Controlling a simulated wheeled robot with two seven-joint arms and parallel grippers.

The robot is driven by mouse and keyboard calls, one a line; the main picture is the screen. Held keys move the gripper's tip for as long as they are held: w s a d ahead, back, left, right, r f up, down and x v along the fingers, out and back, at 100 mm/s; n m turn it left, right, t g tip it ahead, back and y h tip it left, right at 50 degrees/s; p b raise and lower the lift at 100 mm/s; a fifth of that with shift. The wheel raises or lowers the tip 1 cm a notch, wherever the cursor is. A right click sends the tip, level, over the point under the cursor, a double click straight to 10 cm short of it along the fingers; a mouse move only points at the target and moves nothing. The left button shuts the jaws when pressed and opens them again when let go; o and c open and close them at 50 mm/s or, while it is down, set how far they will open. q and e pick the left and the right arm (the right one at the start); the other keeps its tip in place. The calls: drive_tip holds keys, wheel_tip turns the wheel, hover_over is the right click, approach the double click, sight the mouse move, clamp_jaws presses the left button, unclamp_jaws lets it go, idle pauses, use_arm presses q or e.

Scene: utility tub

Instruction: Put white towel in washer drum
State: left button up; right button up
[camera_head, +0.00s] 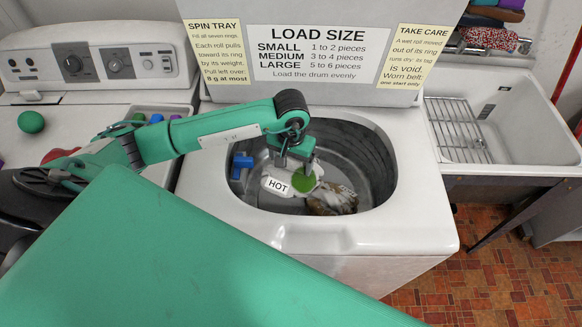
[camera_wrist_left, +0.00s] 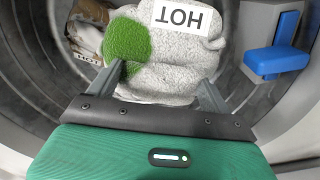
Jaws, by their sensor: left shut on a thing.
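The white towel (camera_head: 272,187) is a rolled, pale terry bundle inside the washer drum opening. A "HOT" label lies on it, and a green fuzzy patch (camera_wrist_left: 126,38) sits at its side; I cannot tell if that patch is part of it. In the left wrist view the towel (camera_wrist_left: 165,75) lies between my fingers. My left gripper (camera_head: 291,163) points down into the drum (camera_head: 355,150) and is shut on the towel. Whether the towel touches the drum floor is unclear. My right gripper is not in view.
A blue block-like part (camera_head: 240,164) is at the drum's left wall. A brown and white cloth (camera_head: 332,199) lies on the drum floor at right. The washer's white rim (camera_head: 400,215) surrounds the opening. A sink (camera_head: 505,120) with a wire rack stands to the right.

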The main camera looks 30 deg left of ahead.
sight(291, 172)
use_arm(q)
wheel_tip(291, 172, down, 4)
drive_tip(key=shift+p, duration=0.45)
drive_tip(key=shift+f, duration=0.1)
drive_tip(key=shift+f+b, duration=0.25)
drive_tip(key=shift+b, duration=0.15)
drive_tip(key=shift+f+b, duration=0.35)
drive_tip(key=shift+b, duration=0.2)
drive_tip(key=o, duration=1.4)
drive_tip(key=shift+r, duration=0.1)
